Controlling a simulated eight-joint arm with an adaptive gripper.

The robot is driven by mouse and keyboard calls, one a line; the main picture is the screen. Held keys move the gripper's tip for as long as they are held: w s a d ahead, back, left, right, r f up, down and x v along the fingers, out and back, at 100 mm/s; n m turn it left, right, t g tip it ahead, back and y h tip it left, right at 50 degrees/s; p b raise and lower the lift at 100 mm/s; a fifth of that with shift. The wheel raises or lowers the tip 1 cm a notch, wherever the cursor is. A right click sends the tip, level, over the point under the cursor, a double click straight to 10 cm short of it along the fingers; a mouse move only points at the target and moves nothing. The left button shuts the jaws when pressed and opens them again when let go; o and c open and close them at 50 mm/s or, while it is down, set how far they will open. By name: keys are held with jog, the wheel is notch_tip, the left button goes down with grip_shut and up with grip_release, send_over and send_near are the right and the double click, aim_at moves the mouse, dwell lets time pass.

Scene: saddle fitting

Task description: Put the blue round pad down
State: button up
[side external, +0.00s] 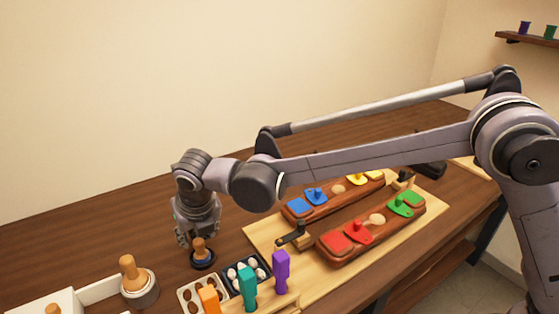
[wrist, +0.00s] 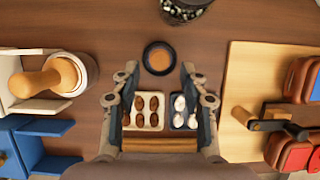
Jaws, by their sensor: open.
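A blue pad (side external: 315,196) with a peg on top sits on the rear wooden block, next to a squarer blue piece (side external: 298,207). My gripper (side external: 195,236) is well to the left of this block, over the dark table. It is open, with nothing seen held between its fingers (wrist: 159,72).
A tray of brown pieces (side external: 190,294) and a dark tray of white pieces (wrist: 184,118) lie near the gripper. Orange, teal and purple pegs (side external: 281,270) stand in front.

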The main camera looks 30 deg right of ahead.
jog(key=v, duration=0.6)
jog(key=s+d+r+m+t, duration=0.1)
jog(key=s+d+r+m, duration=0.15)
jog(key=d+m, duration=0.7)
jog(key=s+d+r+m, duration=0.25)
jog(key=d+m, duration=0.45)
jog(key=d, duration=0.5)
jog(key=s+d+f+m+t, duration=0.1)
jog(key=s+d+f+m, duration=0.2)
jog(key=s+d+m, duration=0.3)
jog(key=s+d+f+m, duration=0.3)
jog(key=s+d+m, duration=0.4)
jog(key=m, duration=0.6)
jog(key=shift+s+d+f+t, duration=0.2)
jog(key=shift+s+d+t, duration=0.05)
jog(key=shift+s+t, duration=0.15)
